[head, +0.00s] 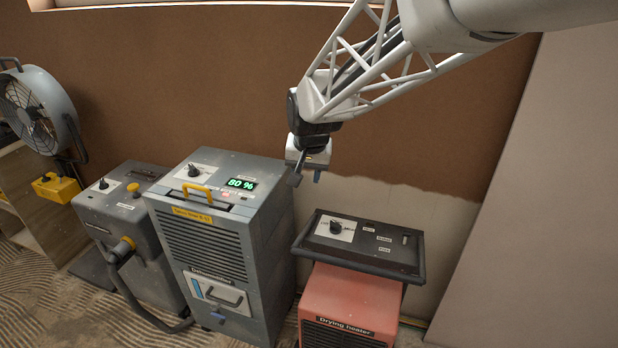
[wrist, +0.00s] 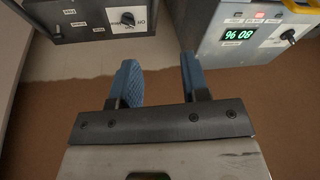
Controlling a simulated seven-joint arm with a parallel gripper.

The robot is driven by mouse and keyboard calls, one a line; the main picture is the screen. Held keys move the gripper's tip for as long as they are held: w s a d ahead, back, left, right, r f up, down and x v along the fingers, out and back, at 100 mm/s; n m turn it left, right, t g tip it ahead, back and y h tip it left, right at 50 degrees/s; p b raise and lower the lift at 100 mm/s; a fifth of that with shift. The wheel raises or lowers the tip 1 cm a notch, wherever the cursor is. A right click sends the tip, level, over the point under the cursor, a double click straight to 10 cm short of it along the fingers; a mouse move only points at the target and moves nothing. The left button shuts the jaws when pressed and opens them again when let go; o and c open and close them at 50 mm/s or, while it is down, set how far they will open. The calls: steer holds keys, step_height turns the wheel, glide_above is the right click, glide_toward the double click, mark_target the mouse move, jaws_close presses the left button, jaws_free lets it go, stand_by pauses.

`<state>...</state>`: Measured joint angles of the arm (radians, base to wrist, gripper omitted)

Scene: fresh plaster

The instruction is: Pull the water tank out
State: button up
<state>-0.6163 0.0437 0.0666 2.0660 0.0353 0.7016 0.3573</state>
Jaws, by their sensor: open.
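The water tank (head: 212,302) is a pale panel with a dark handle (head: 226,297) and a blue level strip, low in the front of the grey dehumidifier (head: 262,220). It looks seated in the housing. My gripper (head: 307,178) hangs in the air above and to the right of the dehumidifier, well above the tank and apart from it. In the wrist view my gripper (wrist: 158,78) shows two blue fingers spread apart with nothing between them. The dehumidifier's top (wrist: 236,42) with its green "80 %" display shows there at upper right; the tank is out of that view.
A red drying heater (head: 350,295) with a dark control top stands right of the dehumidifier, with a narrow gap between. A grey machine with a hose (head: 125,220) stands close on the left. A fan (head: 40,108) is farther left. The wall is behind.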

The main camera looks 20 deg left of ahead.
steer(key=a+f, duration=0.4)
steer(key=a, duration=0.8)
steer(key=n+h, duration=0.2)
steer(key=n, duration=1.3)
glide_above(220, 300)
steer(key=s, duration=0.2)
step_height(220, 300, down, 47)
steer(key=shift+w+d, duration=0.15)
steer(key=shift+w, duration=0.05)
steer(key=shift+f, duration=0.15)
steer(key=shift+w+f, duration=0.25)
steer(key=shift+f, duration=0.95)
steer(key=shift+w+f, duration=0.2)
steer(key=shift+f, duration=1.05)
steer(key=shift+w+f, duration=0.25)
steer(key=shift+f, duration=0.95)
